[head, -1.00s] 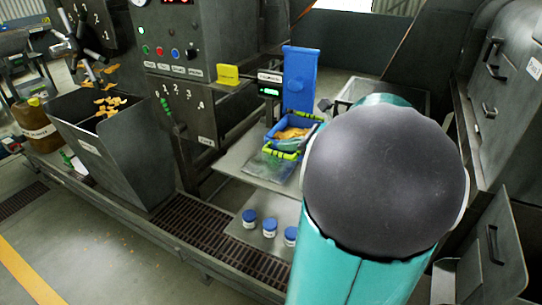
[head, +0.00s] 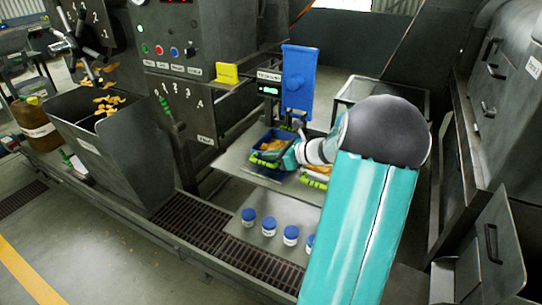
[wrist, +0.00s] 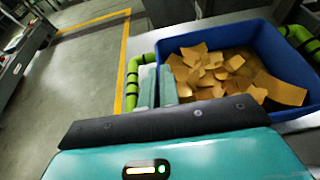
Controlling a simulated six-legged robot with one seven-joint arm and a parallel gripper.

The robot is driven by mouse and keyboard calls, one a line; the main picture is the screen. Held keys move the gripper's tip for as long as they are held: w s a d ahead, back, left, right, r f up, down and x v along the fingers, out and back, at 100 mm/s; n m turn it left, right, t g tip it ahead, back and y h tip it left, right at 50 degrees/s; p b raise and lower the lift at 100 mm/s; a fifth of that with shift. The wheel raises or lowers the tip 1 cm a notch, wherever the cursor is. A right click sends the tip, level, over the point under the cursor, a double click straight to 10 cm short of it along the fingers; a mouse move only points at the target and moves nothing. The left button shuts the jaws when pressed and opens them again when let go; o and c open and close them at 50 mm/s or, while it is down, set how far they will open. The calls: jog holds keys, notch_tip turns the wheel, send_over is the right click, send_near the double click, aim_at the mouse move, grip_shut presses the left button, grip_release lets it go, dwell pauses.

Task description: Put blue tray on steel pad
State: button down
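The blue tray (head: 255,143) holds brown flakes and has green handles. In the head view it is over the grey metal shelf, partly hidden by my gripper (head: 288,158). In the wrist view the tray (wrist: 292,122) fills the right, with one green handle (wrist: 132,85) on its left side. My gripper's fingers (wrist: 158,85) are close together at the tray's left wall, beside that handle, and appear shut on the rim. The metal shelf (head: 233,160) is bare on its left; I cannot tell which surface is the steel pad.
Several blue-lidded jars (head: 269,226) stand on a lower plate in front. A blue upright panel (head: 298,80) and a small display (head: 269,89) stand behind. A hopper with flakes (head: 125,140) is on the left. An open-topped metal bin (head: 385,90) is behind my arm.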

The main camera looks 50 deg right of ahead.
jog(key=shift+f, duration=0.3)
jog(key=c, duration=1.6)
grip_release()
jog(key=shift+f, duration=0.1)
jog(key=shift+c, duration=0.2)
